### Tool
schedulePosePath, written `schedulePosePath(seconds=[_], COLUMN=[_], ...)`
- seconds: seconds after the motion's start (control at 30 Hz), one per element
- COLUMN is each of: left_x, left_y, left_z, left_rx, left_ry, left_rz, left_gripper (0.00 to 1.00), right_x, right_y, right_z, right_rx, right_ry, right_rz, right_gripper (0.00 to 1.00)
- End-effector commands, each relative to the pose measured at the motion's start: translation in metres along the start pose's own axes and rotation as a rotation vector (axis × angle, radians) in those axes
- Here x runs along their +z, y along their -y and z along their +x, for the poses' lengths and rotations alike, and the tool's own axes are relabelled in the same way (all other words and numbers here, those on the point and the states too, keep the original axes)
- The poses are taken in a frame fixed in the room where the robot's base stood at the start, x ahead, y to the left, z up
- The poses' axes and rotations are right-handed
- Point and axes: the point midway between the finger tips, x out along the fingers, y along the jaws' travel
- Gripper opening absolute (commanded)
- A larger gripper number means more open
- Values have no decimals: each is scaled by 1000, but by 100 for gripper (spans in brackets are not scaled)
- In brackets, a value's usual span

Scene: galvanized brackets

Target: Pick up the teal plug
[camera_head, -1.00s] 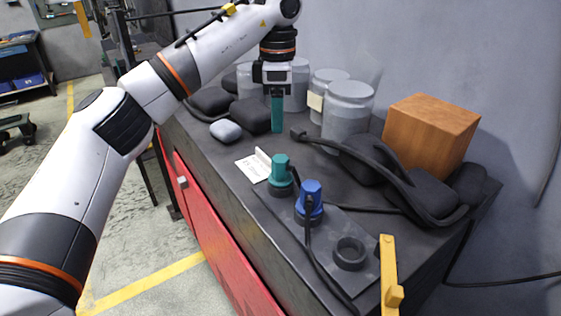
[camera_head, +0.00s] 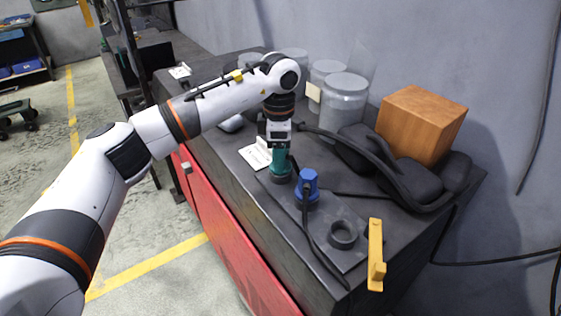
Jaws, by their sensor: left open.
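The teal plug (camera_head: 281,175) stands upright in a dark ring on the flat plate on the bench, just left of the blue plug (camera_head: 307,187). My left gripper (camera_head: 279,155) points straight down at the teal plug, with its teal fingers at the plug's upper part. The fingers and plug are nearly the same colour, so I cannot tell whether they touch. The left gripper is open. The plug's top is hidden by the gripper. My right gripper is not in view.
An empty dark ring (camera_head: 342,234) and a yellow handle (camera_head: 376,255) are at the plate's near end. A white card (camera_head: 256,155) lies left of the plug. Grey jars (camera_head: 344,98), black pads and cable, and a wooden block (camera_head: 422,122) stand behind.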

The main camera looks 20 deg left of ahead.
Motion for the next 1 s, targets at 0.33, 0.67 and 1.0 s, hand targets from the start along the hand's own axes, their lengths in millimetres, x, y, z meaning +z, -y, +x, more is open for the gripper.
schedulePosePath(seconds=[0.33,0.67,1.0], left_x=[0,0,-1], left_y=[0,0,1], left_z=[0,-1,-39], left_rx=[0,-2,-7], left_ry=[0,-1,-2], left_rz=[0,0,1], left_gripper=[27,0,0], right_x=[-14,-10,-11], right_y=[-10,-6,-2], right_z=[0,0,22], right_rx=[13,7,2], right_ry=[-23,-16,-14], right_rz=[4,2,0], right_gripper=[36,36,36])
